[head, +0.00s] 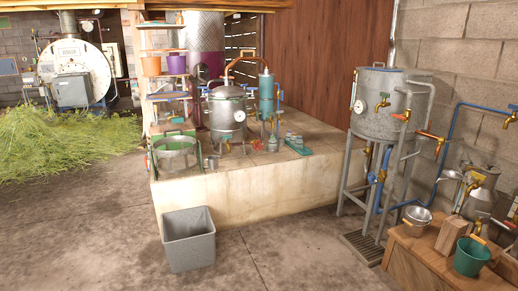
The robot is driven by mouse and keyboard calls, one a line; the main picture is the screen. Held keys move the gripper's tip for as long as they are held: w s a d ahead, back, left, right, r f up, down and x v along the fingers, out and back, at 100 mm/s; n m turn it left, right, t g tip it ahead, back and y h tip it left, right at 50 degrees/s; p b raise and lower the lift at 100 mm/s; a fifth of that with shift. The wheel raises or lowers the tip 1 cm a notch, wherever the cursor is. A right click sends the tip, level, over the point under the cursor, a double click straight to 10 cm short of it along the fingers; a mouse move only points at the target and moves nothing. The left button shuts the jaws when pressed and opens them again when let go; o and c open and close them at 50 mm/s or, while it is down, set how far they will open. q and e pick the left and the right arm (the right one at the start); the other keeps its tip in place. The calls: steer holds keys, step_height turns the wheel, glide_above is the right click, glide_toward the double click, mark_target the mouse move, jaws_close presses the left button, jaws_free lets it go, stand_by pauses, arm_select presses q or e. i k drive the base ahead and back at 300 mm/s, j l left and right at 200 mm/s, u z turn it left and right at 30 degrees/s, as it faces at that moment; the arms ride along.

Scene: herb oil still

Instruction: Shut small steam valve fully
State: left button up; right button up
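A small steel still (226,108) stands on a pale raised platform. A copper pipe (241,57) arches from its top to a teal condenser cylinder (266,94) beside it. Small brass and coloured fittings sit low around the still, but they are too small to tell which one is the small steam valve or how its handle is turned. Neither of my grippers is in view.
The platform edge (250,195) rises above the floor, with a grey bin (188,240) in front. A tank on legs (378,105) and a wooden bench (420,262) stand right. Cut herbs (60,145) lie left. The floor at front left is clear.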

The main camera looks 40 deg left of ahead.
mark_target(258, 147)
steer(key=i+j+u, duration=0.25)
steer(key=i, duration=0.15)
steer(key=i+u, duration=0.25)
steer(key=i, duration=0.15)
